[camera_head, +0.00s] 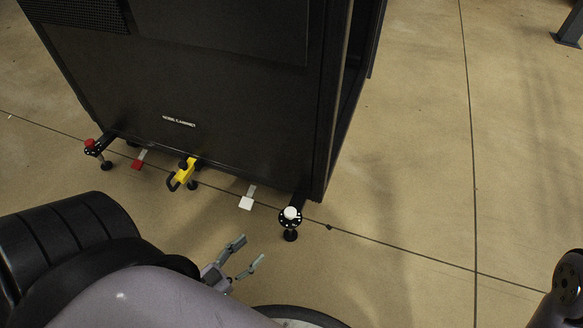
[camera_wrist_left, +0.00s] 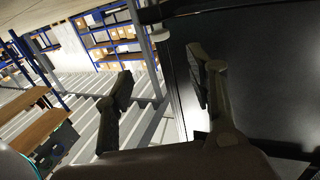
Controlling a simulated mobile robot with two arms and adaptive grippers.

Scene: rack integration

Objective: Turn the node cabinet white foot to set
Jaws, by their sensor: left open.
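The black node cabinet (camera_head: 190,75) stands in the upper left of the head view, with a small label low on its face. Its white foot (camera_head: 290,214) has a white cap on a black disc and stem, at the cabinet's near right corner. A white tag (camera_head: 247,202) lies to the left of that foot. My left gripper (camera_head: 250,255) is open and empty, below and left of the white foot and apart from it. Its two open fingers also show in the left wrist view (camera_wrist_left: 165,85), with the dark cabinet side at the right. The white foot is not visible there.
A red-capped foot (camera_head: 91,146) is at the cabinet's left corner, with a red tag (camera_head: 138,162) beside it. A yellow part with a black handle (camera_head: 184,174) sticks out at the front middle. The floor right of the cabinet is clear. Shelves with boxes (camera_wrist_left: 110,35) stand farther off.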

